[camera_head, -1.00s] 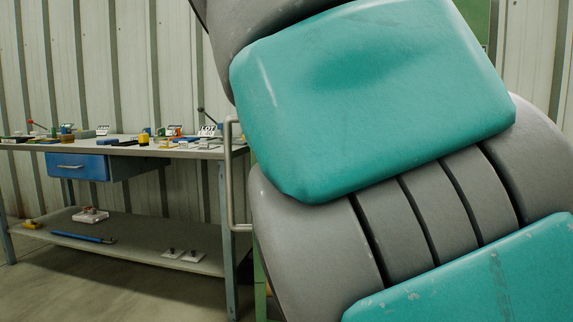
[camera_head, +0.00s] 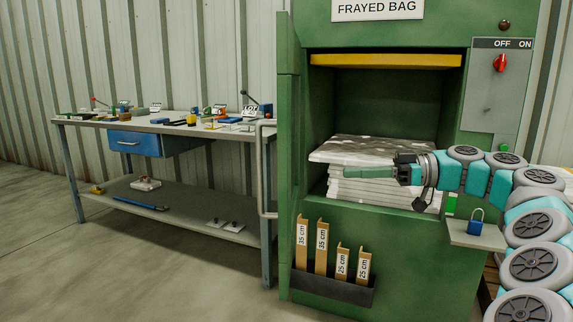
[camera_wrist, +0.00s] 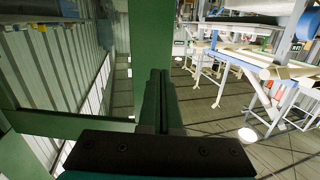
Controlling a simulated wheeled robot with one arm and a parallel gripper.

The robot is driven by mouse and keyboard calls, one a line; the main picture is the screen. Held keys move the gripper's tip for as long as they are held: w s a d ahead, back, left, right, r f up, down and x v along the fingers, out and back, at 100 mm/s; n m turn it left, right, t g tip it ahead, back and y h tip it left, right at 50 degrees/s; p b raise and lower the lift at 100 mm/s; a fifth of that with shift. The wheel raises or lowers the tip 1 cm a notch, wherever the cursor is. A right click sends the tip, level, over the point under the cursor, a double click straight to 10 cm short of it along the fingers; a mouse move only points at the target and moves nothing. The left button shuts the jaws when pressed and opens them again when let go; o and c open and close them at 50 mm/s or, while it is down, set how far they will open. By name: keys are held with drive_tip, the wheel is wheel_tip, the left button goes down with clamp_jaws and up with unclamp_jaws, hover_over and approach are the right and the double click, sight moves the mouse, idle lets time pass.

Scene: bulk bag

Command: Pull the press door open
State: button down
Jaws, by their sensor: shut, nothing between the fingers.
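The green press (camera_head: 390,225) stands right of centre in the head view, its chamber open to view. Its green door (camera_head: 287,185) stands swung out at the left side of the opening, seen nearly edge-on. The door's grey bar handle (camera_head: 262,170) is on its left, outer face. My gripper (camera_head: 348,173) reaches in from the right and points left, in front of the stacked pale bale (camera_head: 385,190), apart from the handle. In the wrist view my gripper's dark fingers (camera_wrist: 160,85) are together and empty. A green upright (camera_wrist: 150,35) shows beyond them; I cannot tell which part it is.
A workbench (camera_head: 190,130) with small items and a blue drawer (camera_head: 135,143) stands left of the press. A holder (camera_head: 330,288) with wooden gauges is on the press front. A small shelf (camera_head: 475,238) with a blue padlock (camera_head: 475,229) juts out at right. Floor at left is clear.

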sight(289, 172)
drive_tip(key=shift+n+g+y, duration=0.3)
drive_tip(key=shift+n+y, duration=0.2)
drive_tip(key=a, duration=0.4)
drive_tip(key=a+p, duration=0.1)
drive_tip(key=a, duration=0.3)
drive_tip(key=a+p, duration=0.1)
drive_tip(key=a, duration=0.4)
drive_tip(key=shift+w+f, duration=0.15)
drive_tip(key=shift+w, duration=0.25)
drive_tip(key=shift+a, duration=0.2)
drive_tip(key=shift+a+f, duration=0.1)
